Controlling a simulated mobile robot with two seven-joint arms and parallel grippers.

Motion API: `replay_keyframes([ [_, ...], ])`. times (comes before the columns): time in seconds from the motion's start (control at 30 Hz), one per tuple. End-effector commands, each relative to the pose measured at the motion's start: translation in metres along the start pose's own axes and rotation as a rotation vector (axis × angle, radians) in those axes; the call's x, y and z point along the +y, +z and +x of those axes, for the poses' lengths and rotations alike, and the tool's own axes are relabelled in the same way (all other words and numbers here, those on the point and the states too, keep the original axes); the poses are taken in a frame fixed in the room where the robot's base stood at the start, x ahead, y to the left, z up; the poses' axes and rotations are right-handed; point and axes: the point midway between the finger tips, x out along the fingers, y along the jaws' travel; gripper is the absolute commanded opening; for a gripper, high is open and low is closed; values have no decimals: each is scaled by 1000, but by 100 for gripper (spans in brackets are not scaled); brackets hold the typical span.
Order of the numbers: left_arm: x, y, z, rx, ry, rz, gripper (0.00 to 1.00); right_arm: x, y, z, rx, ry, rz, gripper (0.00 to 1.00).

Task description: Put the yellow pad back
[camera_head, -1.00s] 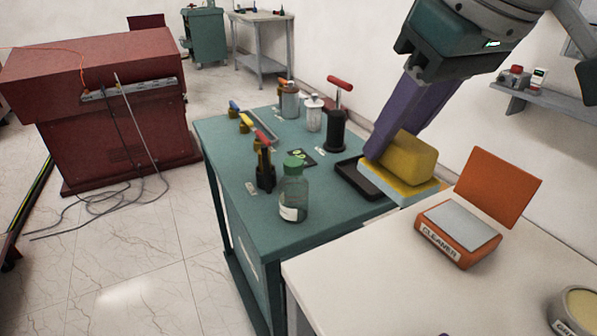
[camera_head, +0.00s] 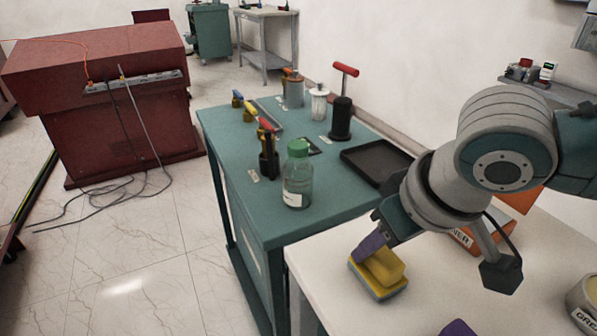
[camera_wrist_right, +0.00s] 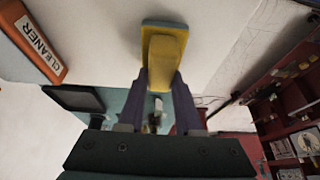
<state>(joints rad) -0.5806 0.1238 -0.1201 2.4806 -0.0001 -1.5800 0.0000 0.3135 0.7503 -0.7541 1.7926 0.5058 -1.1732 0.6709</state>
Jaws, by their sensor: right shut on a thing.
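The yellow pad (camera_head: 379,276), a yellow block with a pale blue underside, is over the near left part of the white table. It also shows in the right wrist view (camera_wrist_right: 165,50). My right gripper (camera_head: 371,250) has its purple fingers shut on the pad's raised yellow grip. I cannot tell whether the pad touches the table. A black shallow tray (camera_head: 372,164) lies empty on the green table, behind the gripper. A purple tip at the bottom edge seems to be my left gripper (camera_head: 457,328); its jaws are hidden.
The orange cleaner box (camera_head: 462,238) is partly hidden behind my right arm. A green-capped bottle (camera_head: 298,180) and several tools stand on the green table (camera_head: 235,150). A round container (camera_head: 583,300) stands at the right. The white table's (camera_head: 325,262) left part is clear.

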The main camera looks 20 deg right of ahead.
Motion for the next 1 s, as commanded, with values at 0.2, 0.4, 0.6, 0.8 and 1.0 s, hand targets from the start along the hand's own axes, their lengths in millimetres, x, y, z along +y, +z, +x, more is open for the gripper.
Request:
replay_keyframes([
  [0.2,0,0,0,0,-1,2,100,0,2,3,-1,2,-1,0],
  [0.4,0,0,1,0,-1,1,100,0,3,3,-4,2,-1,55],
  [0.6,0,0,1,0,0,0,100,0,2,3,-3,1,-1,78],
  [0.8,1,0,0,1,4,-5,100,0,1,2,-1,1,0,91],
  [1.0,2,-1,0,1,6,-8,100,0,1,0,-1,0,0,91],
])
